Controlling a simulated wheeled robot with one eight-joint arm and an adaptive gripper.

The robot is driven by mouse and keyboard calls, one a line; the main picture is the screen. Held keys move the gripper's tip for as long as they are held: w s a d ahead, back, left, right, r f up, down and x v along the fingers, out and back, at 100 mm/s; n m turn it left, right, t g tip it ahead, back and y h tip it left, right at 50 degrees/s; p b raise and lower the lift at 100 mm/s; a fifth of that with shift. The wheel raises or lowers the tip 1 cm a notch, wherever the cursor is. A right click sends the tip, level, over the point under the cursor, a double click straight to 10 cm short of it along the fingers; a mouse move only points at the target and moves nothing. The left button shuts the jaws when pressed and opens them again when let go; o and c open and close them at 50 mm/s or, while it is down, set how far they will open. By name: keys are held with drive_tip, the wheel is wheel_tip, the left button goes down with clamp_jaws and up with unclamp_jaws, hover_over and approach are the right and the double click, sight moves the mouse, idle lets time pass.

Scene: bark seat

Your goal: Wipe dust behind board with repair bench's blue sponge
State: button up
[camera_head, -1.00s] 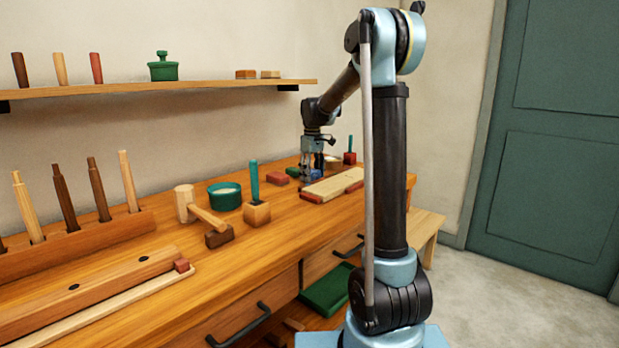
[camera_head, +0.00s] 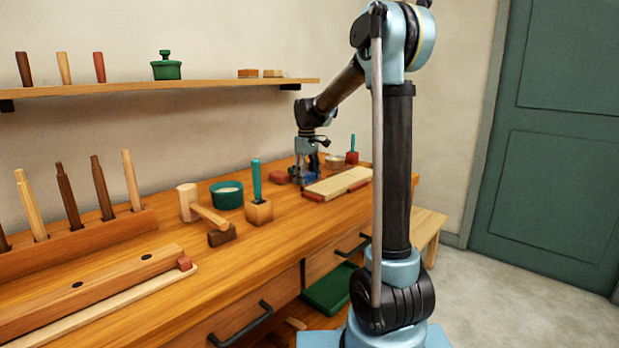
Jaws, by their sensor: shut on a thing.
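My gripper (camera_head: 303,177) is at the far part of the bench, pointing down at the bench top just behind the left part of the pale board (camera_head: 335,184). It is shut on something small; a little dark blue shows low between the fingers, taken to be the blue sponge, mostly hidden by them. The board lies flat and has red pieces along its near edge. A red block (camera_head: 278,178) lies just left of my gripper. No dust can be made out at this size.
On the wooden bench (camera_head: 165,236) stand a green bowl (camera_head: 226,197), a mallet (camera_head: 187,203) and a green-handled tool in a wooden block (camera_head: 258,210). A pale round dish (camera_head: 334,162) and a red-based tool (camera_head: 352,157) stand beyond the board. A shelf (camera_head: 160,88) runs above.

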drive_tip(key=shift+s+a, duration=0.2)
drive_tip(key=shift+r, duration=3)
